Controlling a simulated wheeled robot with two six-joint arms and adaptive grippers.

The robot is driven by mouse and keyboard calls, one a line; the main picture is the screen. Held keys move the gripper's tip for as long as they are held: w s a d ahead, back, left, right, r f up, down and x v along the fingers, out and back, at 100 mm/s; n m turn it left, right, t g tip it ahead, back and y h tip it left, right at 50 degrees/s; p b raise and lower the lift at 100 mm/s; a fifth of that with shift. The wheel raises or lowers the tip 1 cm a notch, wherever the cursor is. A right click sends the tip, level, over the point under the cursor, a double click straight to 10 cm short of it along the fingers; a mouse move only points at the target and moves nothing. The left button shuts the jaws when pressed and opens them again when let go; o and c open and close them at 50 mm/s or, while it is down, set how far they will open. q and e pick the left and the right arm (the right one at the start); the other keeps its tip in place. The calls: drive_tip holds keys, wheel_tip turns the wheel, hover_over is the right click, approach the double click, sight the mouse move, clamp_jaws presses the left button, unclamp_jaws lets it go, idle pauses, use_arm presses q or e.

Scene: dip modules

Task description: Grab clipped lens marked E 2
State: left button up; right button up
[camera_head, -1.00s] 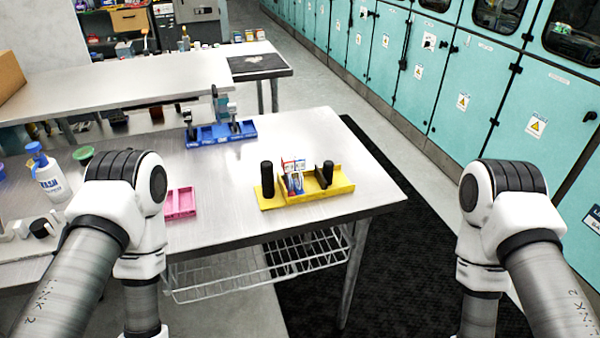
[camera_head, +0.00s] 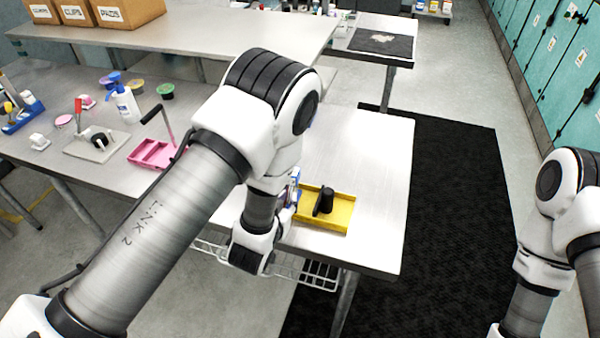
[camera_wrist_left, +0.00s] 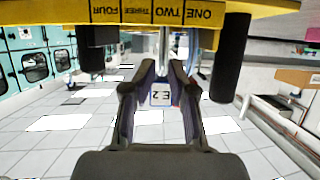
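The lens tag marked E 2 (camera_wrist_left: 160,97) is a small white label, upside down in the left wrist view. It shows between the two black fingers of my left gripper (camera_wrist_left: 163,70), below the edge of the yellow holder (camera_wrist_left: 60,30). The fingers are apart, and I see no clear contact with the tag or its clip. In the head view the yellow holder (camera_head: 336,222) stands near the table's front edge. My left forearm and wrist hide its left part, the fingers and most of the clipped lens. My right gripper is outside the views.
A black post (camera_wrist_left: 230,58) stands close to the right of my left gripper. A pink tray (camera_head: 150,153), a white bottle (camera_head: 124,104) and a lever press (camera_head: 96,142) are left on the table (camera_head: 385,150). The table's right part is clear.

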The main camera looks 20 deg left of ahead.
sight(290, 190)
use_arm(q)
drive_tip(key=w+p, duration=0.2)
drive_tip(key=w, duration=0.1)
drive_tip(key=shift+w+a, duration=0.15)
drive_tip(key=x, duration=0.1)
drive_tip(key=p+x, duration=0.1)
drive_tip(key=shift+w+f, duration=0.1)
drive_tip(key=shift+f, duration=0.3)
drive_tip(key=shift+w+f, duration=0.2)
drive_tip(key=shift+f, duration=0.05)
drive_tip(key=shift+s, duration=0.15)
clamp_jaws()
drive_tip(key=shift+r, duration=0.1)
